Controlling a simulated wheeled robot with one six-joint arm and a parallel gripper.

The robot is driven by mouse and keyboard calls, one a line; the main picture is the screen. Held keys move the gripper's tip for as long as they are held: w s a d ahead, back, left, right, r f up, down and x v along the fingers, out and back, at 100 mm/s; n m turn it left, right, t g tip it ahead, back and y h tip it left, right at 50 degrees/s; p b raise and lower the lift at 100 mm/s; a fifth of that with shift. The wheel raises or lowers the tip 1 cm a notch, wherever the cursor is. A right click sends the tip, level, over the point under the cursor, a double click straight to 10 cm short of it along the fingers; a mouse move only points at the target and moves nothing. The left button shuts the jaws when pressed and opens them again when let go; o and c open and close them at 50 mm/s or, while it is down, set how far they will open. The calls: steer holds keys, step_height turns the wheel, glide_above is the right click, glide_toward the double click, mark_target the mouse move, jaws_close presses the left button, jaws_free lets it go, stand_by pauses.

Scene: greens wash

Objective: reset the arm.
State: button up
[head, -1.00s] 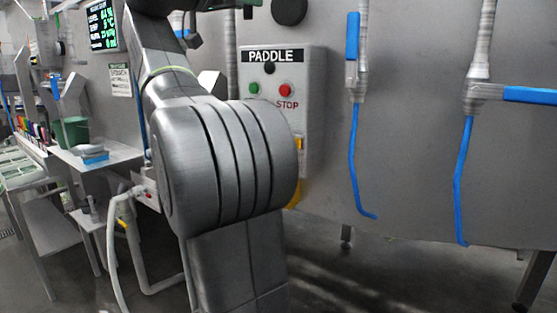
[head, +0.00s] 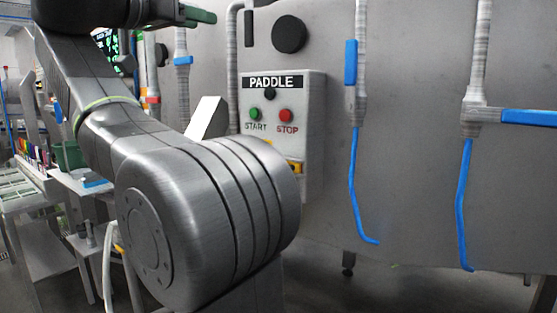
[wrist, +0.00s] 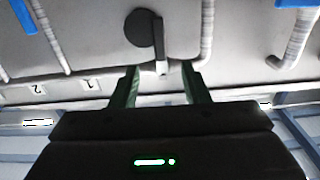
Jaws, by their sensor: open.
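My gripper (wrist: 160,84) shows in the wrist view with its two green-edged fingers apart and nothing between them. Beyond the fingertips a round black disc (wrist: 143,27) with a short handle sits on a grey surface, and I cannot tell how far off it is. In the head view my grey arm is folded in front of a large steel tank wall (head: 420,120). Part of my gripper (head: 200,15) shows at the top, left of centre; its fingertips are not clear there.
A control box (head: 312,130) marked PADDLE, with START and STOP buttons, stands just behind my arm. Pipes with blue-handled valves (head: 352,62) run down the wall to its right. At left are a side table (head: 85,185) and a green bin (head: 70,155).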

mark_target(250, 30)
steer(key=p+x, duration=0.1)
steer(key=x, duration=1.2)
steer(key=shift+d, duration=0.1)
steer(key=shift+w+d+r, duration=0.1)
steer(key=shift+w+d, duration=0.15)
steer(key=shift+s+d+n+p, duration=0.15)
steer(key=shift+n+p, duration=0.2)
steer(key=shift+n, duration=0.15)
steer(key=shift+s+d, duration=0.1)
steer(key=shift+s, duration=0.15)
steer(key=shift+w, duration=0.1)
